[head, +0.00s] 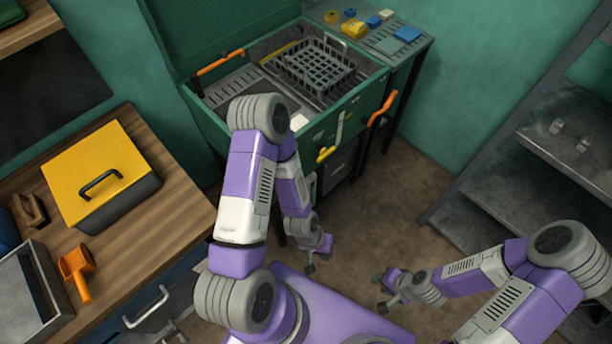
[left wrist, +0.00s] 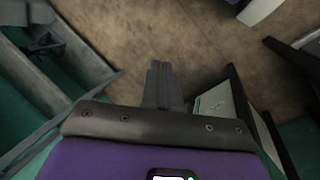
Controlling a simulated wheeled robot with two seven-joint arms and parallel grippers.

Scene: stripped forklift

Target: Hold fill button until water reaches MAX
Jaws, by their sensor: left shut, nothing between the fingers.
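A green tank (head: 320,125) with its lid raised stands at the back centre, with a dark wire basket (head: 312,65) in its top. Its front carries a pale upright strip (head: 340,128), perhaps a level gauge, and a yellow part (head: 325,154). I cannot make out a fill button, a MAX mark or a water level. My left gripper (head: 310,267) hangs low in front of the tank, apart from it. In the left wrist view its fingers (left wrist: 161,82) are together and empty. My right gripper (head: 383,292) is low over the floor, its fingers too small to read.
A wooden bench (head: 150,240) at left holds a yellow-lidded box (head: 100,170), an orange scoop (head: 77,272) and a grey tray (head: 35,290). Grey shelves (head: 500,190) stand at right. A side table (head: 395,50) with small blocks adjoins the tank. Brown floor (head: 410,190) is clear between.

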